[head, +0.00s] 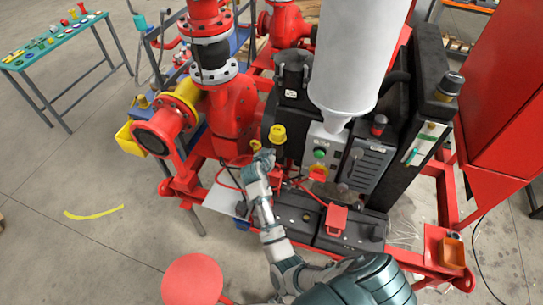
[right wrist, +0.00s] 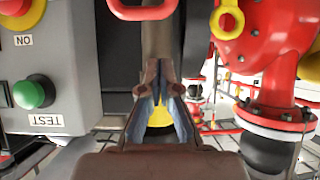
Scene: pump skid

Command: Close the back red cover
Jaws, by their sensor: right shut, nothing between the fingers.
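A small red cover (head: 337,218) stands up on the black case at the front of the skid. I cannot tell whether it is the back one. A red and yellow piece (head: 318,171) sits on the grey panel under the green button. My right gripper (head: 262,158) is shut and empty, left of the grey panel and behind the black case, apart from the red cover. In the right wrist view my right gripper (right wrist: 164,98) points past the panel, with a yellow part beyond its fingers. My left gripper is not in view.
The grey panel with its green TEST button (right wrist: 33,93) is close on the left in the wrist view. Red pump piping (head: 232,110) stands left of the gripper. A white cylinder (head: 345,55) rises above the panel. A red disc (head: 192,280) is at the front left.

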